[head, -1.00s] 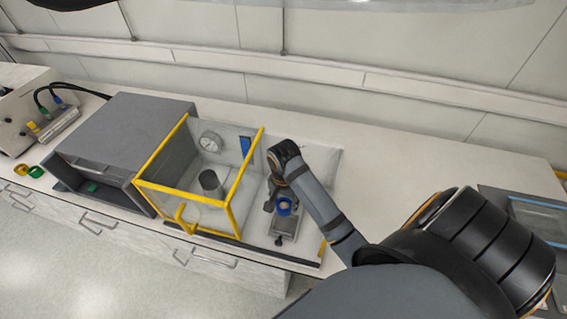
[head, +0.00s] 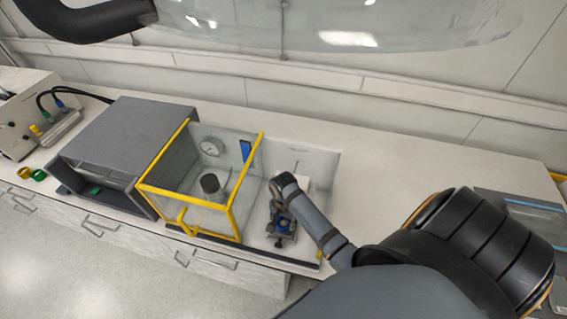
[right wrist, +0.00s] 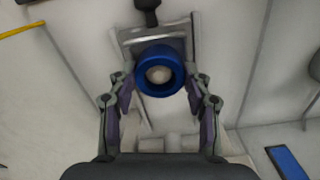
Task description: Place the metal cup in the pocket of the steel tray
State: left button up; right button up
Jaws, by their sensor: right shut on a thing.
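The metal cup (right wrist: 158,75), seen from above with a wide blue ring around a pale round centre, is between the fingers of my right gripper (right wrist: 159,84), which is shut on it. My left gripper is not in view.
A yellow-framed clear enclosure (head: 233,205) stands left of the tray, with a grey cylinder (head: 211,186) and a gauge (head: 211,146) inside. A grey box (head: 135,140) stands further left. The bench right of the tray is mostly clear behind my arm.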

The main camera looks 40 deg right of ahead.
jog(key=shift+f, duration=0.1)
jog(key=o, duration=1.2)
jog(key=shift+o, duration=0.2)
notch_tip(320, 180, up, 12)
jog(key=b, duration=0.1)
jog(key=shift+b, duration=0.35)
